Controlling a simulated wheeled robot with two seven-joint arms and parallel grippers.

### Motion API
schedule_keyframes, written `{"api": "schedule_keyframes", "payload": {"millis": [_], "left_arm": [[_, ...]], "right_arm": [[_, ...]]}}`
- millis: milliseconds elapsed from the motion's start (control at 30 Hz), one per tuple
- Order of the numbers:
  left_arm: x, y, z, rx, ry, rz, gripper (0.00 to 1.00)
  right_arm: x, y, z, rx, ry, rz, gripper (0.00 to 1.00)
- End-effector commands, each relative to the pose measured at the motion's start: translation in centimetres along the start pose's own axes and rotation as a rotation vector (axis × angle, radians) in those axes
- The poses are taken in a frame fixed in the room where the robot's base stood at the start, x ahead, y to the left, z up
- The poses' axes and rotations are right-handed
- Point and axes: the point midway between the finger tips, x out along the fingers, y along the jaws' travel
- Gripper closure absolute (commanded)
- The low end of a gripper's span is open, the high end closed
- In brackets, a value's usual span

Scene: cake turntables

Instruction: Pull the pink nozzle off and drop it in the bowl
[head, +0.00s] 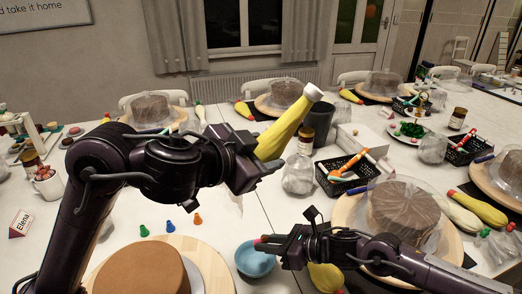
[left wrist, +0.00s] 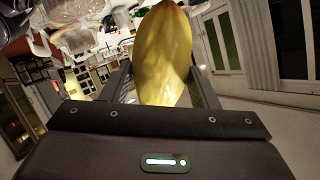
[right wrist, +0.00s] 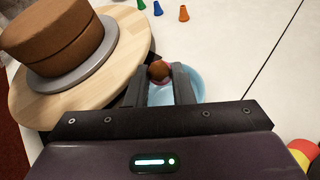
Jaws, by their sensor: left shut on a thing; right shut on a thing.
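A yellow piping bag (head: 285,130) with a white end is held tilted up in my left gripper (head: 262,172). The left wrist view shows the bag (left wrist: 165,55) between the fingers. My right gripper (head: 268,244) is shut on a small pinkish piece, which looks like the pink nozzle (head: 258,240), apart from the bag. In the right wrist view the piece (right wrist: 159,71) shows reddish-brown and pink between the fingertips (right wrist: 160,80). The light-blue bowl (head: 254,262) stands on the table below the right fingertips. The bowl (right wrist: 190,84) is partly hidden by the fingers.
A brown cake (head: 145,272) on a wooden turntable is left of the bowl. Green (head: 144,230), blue (head: 170,226) and orange (head: 197,219) nozzles stand behind it. A covered cake (head: 400,212) is at right. Another yellow bag (head: 326,277) lies beneath my right arm.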

Motion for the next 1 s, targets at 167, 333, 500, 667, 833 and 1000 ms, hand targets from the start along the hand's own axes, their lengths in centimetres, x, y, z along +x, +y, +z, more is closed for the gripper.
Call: {"api": "schedule_keyframes", "payload": {"millis": [167,333,500,667,833,1000], "left_arm": [[0.0,0.0,-0.1,-0.001,0.002,-0.001,0.53],[0.0,0.0,-0.1,-0.001,0.002,-0.001,0.53],[0.0,0.0,-0.1,-0.001,0.002,-0.001,0.53],[0.0,0.0,-0.1,-0.001,0.002,-0.001,0.53],[0.1,0.1,0.1,-0.001,0.002,-0.001,0.53],[0.2,0.3,0.6,-0.001,0.002,-0.001,0.53]], "right_arm": [[0.0,0.0,-0.1,0.000,0.000,0.000,1.00],[0.0,0.0,-0.1,0.000,0.000,0.000,0.64],[0.0,0.0,-0.1,0.000,0.000,0.000,0.53],[0.0,0.0,-0.1,0.000,0.000,0.000,0.53],[-1.1,-0.1,-0.2,0.000,0.001,-0.002,0.53],[-4.2,-0.2,-0.3,0.001,0.002,-0.004,0.53]]}}
